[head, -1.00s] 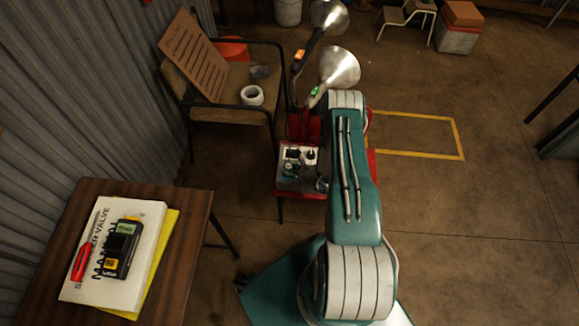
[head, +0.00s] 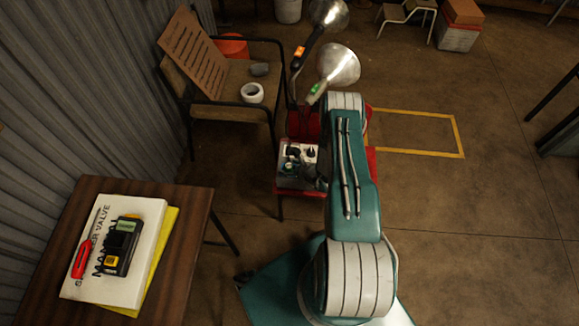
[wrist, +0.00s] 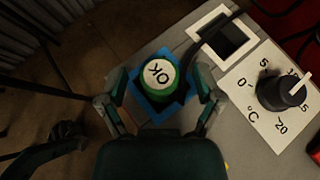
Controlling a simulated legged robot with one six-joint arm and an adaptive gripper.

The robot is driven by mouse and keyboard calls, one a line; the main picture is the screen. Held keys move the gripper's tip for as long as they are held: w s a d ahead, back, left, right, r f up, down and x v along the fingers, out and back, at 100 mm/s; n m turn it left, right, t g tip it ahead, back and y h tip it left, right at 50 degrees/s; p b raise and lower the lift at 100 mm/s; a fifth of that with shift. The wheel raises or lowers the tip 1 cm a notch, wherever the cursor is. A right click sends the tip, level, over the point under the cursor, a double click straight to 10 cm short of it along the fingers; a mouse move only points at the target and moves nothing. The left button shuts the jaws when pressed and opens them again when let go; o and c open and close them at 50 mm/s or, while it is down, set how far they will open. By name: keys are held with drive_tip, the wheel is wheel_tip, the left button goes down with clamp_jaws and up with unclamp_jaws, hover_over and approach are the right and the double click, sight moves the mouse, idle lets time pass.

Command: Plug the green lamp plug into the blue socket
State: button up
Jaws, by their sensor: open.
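In the head view the lamp with the green tag (head: 315,92) stands behind my arm, and the socket area is small and partly covered by my gripper.
Beside the blue socket are a white-framed opening (wrist: 222,38) with a black cable at it and a temperature dial (wrist: 282,92). A second lamp with an orange tag (head: 299,54) stands behind. A chair (head: 225,95) is at left, a table (head: 185,255) at front left.

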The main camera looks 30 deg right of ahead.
drive_tip(key=v, duration=1.2)
drive_tip(key=shift+w+d, duration=0.1)
